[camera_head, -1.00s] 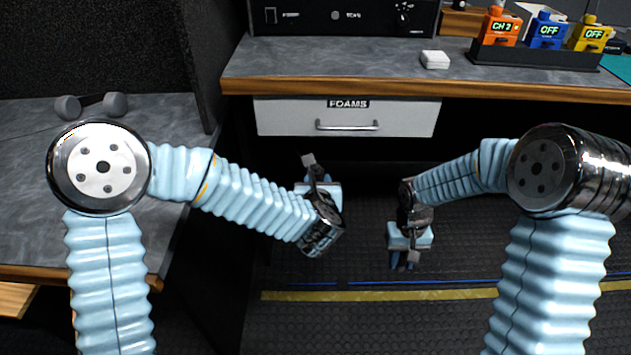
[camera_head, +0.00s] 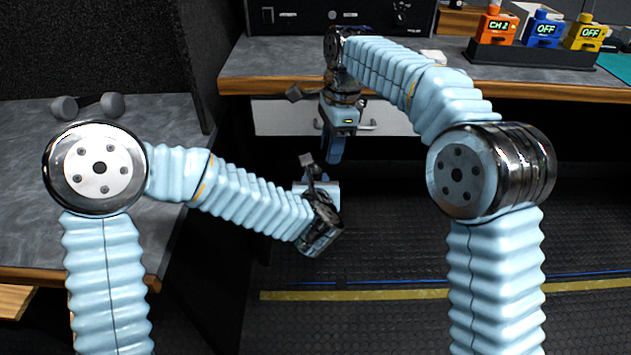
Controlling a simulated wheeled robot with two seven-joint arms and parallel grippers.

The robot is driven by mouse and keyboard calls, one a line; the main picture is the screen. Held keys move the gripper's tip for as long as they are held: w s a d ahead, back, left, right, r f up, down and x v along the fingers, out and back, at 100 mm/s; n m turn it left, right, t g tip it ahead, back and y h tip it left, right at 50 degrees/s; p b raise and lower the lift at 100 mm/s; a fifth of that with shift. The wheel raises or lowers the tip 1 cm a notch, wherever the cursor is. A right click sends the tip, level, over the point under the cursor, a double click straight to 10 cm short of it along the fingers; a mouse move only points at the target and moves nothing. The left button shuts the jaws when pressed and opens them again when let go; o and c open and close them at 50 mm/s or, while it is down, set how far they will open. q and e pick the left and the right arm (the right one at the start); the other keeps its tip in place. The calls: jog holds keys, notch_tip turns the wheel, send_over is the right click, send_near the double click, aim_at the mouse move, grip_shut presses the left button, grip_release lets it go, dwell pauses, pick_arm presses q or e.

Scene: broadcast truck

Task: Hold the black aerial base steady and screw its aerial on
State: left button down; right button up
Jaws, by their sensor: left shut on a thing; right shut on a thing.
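My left gripper (camera_head: 312,188) is the lower one, near the middle of the view, in front of the drawer unit and above the dark floor. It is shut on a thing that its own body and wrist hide. My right gripper (camera_head: 333,158) is above and slightly right of it, in front of the white drawer, with its blue fingers pointing down. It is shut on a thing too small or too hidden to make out. The two grippers are close together but look apart. I cannot make out the black aerial base or its aerial.
The counter edge (camera_head: 540,90) and the drawer front (camera_head: 285,117) lie behind my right gripper. A rack (camera_head: 530,53) holds orange, blue and yellow packs at the back right. A grey side desk (camera_head: 40,200) stands at the left. The floor (camera_head: 380,325) at the lower middle is clear.

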jog(key=a+r, duration=0.1)
jog(key=s+a+r+m, duration=0.1)
jog(key=r, duration=0.1)
jog(key=a+r+m, duration=0.1)
jog(key=r, duration=0.1)
jog(key=shift+s+a+r, duration=0.15)
jog(key=shift+a+r, duration=0.1)
jog(key=shift+f, duration=0.1)
jog(key=shift+f, duration=1.95)
jog(key=shift+f, duration=0.85)
jog(key=shift+f, duration=0.55)
jog(key=shift+m, duration=0.3)
